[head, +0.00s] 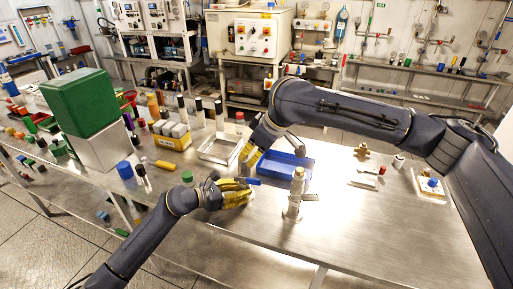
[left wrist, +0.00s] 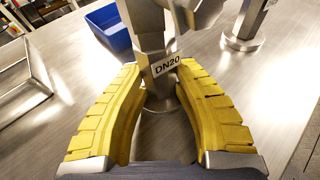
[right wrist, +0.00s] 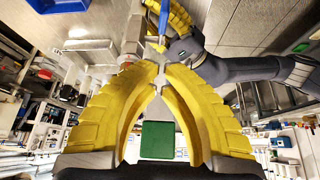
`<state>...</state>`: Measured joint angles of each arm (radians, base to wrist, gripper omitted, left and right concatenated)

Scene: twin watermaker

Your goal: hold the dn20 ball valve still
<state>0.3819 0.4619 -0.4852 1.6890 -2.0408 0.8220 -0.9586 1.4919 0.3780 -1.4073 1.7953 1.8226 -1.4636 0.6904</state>
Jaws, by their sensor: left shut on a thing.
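The dn20 ball valve (left wrist: 152,25) is a grey metal body with a white DN20 tag (left wrist: 166,65), between the yellow fingers of my left gripper (left wrist: 158,68). In the head view my left gripper (head: 243,193) is low over the table, closed around the valve, whose body is mostly hidden there. A blue lever (head: 253,181) shows beside its fingers; a blue bar also shows in the right wrist view (right wrist: 163,18). My right gripper (head: 252,157) is above and behind the left one. In the right wrist view its fingertips (right wrist: 159,72) come together close to the metal body, with nothing clearly between them.
A blue bin (head: 300,170) lies behind, and a metal post fitting (head: 294,200) stands to the right. A metal tray (head: 217,150) and a green box (head: 80,100) are to the left. The table's right front is clear.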

